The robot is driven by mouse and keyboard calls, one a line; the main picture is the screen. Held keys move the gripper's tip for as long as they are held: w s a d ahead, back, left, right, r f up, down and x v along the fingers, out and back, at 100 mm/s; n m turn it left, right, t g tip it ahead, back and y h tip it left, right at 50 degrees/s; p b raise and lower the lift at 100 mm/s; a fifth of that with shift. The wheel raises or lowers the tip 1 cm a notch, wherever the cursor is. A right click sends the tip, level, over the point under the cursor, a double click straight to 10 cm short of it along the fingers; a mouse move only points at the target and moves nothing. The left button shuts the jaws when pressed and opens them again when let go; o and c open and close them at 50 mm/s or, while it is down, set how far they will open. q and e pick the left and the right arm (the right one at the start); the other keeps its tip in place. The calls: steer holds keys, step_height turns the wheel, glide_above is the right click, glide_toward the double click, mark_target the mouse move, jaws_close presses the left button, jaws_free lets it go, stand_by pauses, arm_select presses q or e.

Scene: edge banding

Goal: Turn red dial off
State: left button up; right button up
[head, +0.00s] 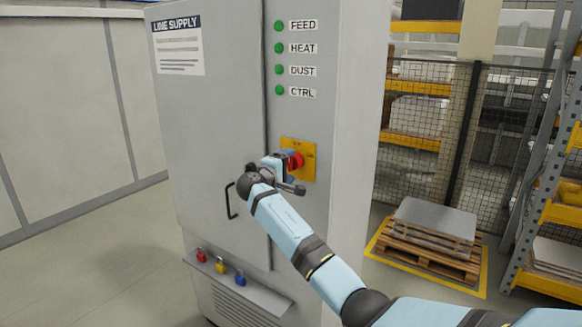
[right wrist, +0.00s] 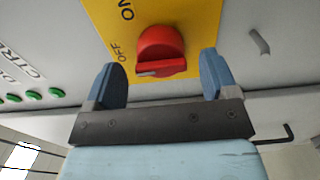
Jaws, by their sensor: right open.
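The red dial (head: 297,160) sits on a yellow plate (head: 309,148) on the grey cabinet's front. In the right wrist view the dial (right wrist: 160,48) shows close up, with a raised grip bar and a pale mark at one end. The words ON and OFF are printed on the yellow plate (right wrist: 190,14) beside it. My right gripper (right wrist: 161,73) is open and empty, its two blue fingers on either side of the dial, apart from it as far as I can tell. In the head view the right gripper (head: 286,165) partly covers the dial. My left gripper is not in view.
The cabinet (head: 220,130) has several lit green lamps (head: 279,48) above the dial. A black door handle (head: 230,203) is left of my wrist. A ledge (head: 240,287) with padlocks juts out below. A pallet (head: 430,240) and a rack (head: 535,190) stand at the right.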

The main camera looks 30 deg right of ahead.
steer(key=b+v, duration=0.2)
steer(key=v, duration=0.9)
steer(key=shift+s+a+b, duration=0.15)
steer(key=shift+a+b, duration=0.2)
steer(key=shift+b, duration=0.05)
steer(key=shift+f, duration=0.1)
steer(key=s+a+f+n+t+y, duration=0.1)
steer(key=s+a+f+y, duration=0.3)
steer(key=f, duration=0.7)
steer(key=s+a+f+n+t+y, duration=0.2)
steer(key=s+f+y, duration=0.3)
steer(key=f, duration=0.7)
steer(key=s+a+f+n+t+y, duration=0.1)
steer(key=s+a+f+y, duration=0.2)
steer(key=s+f, duration=0.55)
steer(key=s+a+f+m+y, duration=0.2)
steer(key=s+f, duration=0.1)
steer(key=s, duration=0.5)
steer(key=s+a+f+m+y, duration=0.1)
steer(key=s+a+f+y, duration=0.2)
steer(key=s, duration=0.6)
steer(key=s+a+f+m+y, duration=0.2)
steer(key=s+f, duration=0.3)
steer(key=s, duration=0.3)
steer(key=shift+s+a+m+y, duration=0.3)
steer(key=shift+s+a+y, duration=0.1)
steer(key=shift+a, duration=0.15)
